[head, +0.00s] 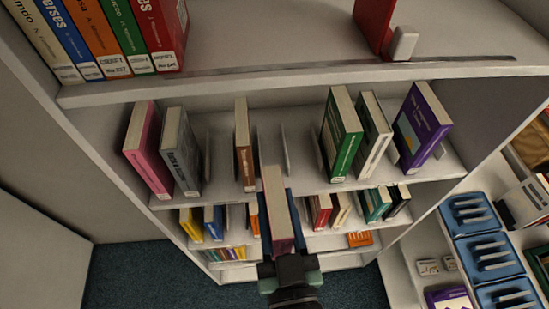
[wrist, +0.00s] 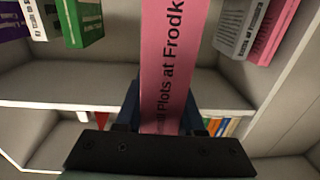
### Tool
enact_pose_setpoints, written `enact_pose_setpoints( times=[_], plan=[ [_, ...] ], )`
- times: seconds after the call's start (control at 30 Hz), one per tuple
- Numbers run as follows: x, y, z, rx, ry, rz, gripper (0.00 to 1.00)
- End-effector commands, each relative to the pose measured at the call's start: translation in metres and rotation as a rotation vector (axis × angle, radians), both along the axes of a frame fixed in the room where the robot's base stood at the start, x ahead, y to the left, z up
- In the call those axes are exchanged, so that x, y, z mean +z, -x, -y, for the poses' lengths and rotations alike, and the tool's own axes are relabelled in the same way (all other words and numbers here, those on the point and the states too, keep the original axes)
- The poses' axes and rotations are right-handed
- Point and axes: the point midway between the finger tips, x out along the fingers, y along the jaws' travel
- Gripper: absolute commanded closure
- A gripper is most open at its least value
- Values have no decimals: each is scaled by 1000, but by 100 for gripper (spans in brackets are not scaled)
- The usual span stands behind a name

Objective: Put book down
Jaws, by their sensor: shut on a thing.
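My gripper (head: 284,240) is shut on a book (head: 275,200). In the head view I see the book's pale page edges, and it stands up from the jaws in front of the bookcase's middle shelf (head: 300,184). In the wrist view the held book (wrist: 165,70) shows a pink spine with dark lettering, partly readable as "Plots at Frodk". The gripper's dark fingers (wrist: 165,118) flank its lower part. The held book appears apart from the shelf, though its exact distance from the shelf edge is hard to tell.
The middle shelf holds a pink book (head: 149,150), a grey book (head: 181,150), a brown book (head: 244,145), a green book (head: 341,135), a white book (head: 374,135) and a purple book (head: 421,127). Thin dividers stand between them, with gaps around the brown book. Blue trays (head: 487,255) stand at right.

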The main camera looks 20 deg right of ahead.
Motion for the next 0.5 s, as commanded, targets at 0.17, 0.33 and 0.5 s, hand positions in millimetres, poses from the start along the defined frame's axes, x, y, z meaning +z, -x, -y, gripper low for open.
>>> enact_pose_setpoints(
  times=[0.17, 0.33, 0.5],
  plan=[
    [52, 14, 11, -40, 6, 3, 100],
    [61, 11, 15, -49, 8, 7, 100],
    [59, -10, 21, -49, 9, 11, 100]
  ],
)
